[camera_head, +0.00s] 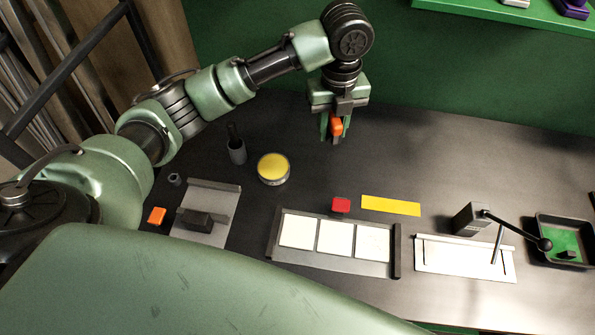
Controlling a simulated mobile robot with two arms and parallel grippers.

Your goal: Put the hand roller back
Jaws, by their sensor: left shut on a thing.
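My left gripper (331,132) comes in over the far middle of the dark table and points down. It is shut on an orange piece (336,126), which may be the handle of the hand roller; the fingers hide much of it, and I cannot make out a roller. It looks to be close to the table, but I cannot tell whether it touches. My right gripper is not in view.
A dark upright cylinder (237,152) and a yellow-topped round tin (273,168) stand left of the gripper. Nearer are a grey plate fixture (222,202), an orange block (157,216), a tray of white cards (335,266), a red block (341,205), a yellow strip (391,205) and a lever device (470,219).

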